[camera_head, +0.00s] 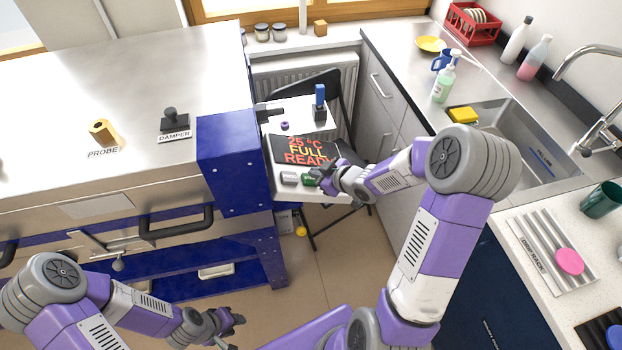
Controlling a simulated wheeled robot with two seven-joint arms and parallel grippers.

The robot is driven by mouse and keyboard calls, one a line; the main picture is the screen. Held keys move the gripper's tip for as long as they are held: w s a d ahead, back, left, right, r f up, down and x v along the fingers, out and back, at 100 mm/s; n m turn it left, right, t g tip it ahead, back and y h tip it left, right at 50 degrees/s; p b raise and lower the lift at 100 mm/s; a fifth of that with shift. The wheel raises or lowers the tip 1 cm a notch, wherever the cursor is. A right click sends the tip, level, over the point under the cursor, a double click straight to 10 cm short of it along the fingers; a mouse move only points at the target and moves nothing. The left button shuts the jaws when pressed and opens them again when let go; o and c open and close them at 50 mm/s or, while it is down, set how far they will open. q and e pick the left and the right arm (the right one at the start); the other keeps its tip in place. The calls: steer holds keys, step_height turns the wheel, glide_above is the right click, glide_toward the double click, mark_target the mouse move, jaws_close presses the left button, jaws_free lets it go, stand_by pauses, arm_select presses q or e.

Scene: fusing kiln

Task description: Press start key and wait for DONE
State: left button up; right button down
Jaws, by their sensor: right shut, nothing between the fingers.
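The kiln's control display (304,150) lies on a small white stand and reads 25 °C, FULL, READY. In front of it are a grey key (289,178) and a green key (309,180). My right gripper (316,174) is shut and empty, with its fingertips at the green key and partly over it. I cannot tell whether it touches the key. My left gripper (232,327) hangs low in front of the kiln, away from the controls; its fingers are too small to judge.
The steel-topped kiln (120,70) with its blue side box (232,150) stands to the left. A blue-topped stick (320,97) and a purple ring (285,125) are behind the display. The sink counter is right.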

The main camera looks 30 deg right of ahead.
steer(key=shift+a+f+b, duration=0.25)
steer(key=shift+f+b, duration=0.2)
steer(key=shift+b, duration=0.15)
stand_by(0.7)
stand_by(0.4)
steer(key=shift+s+d+r+p, duration=0.1)
steer(key=shift+d+r+p, duration=0.3)
steer(key=shift+r+p, duration=0.65)
steer(key=shift+f, duration=0.1)
steer(key=r+p, duration=0.1)
steer(key=p, duration=0.1)
steer(key=d+r+p, duration=0.1)
steer(key=r+p, duration=0.1)
steer(key=d+r+p, duration=0.1)
steer(key=p, duration=0.1)
steer(key=shift+s+r, duration=0.2)
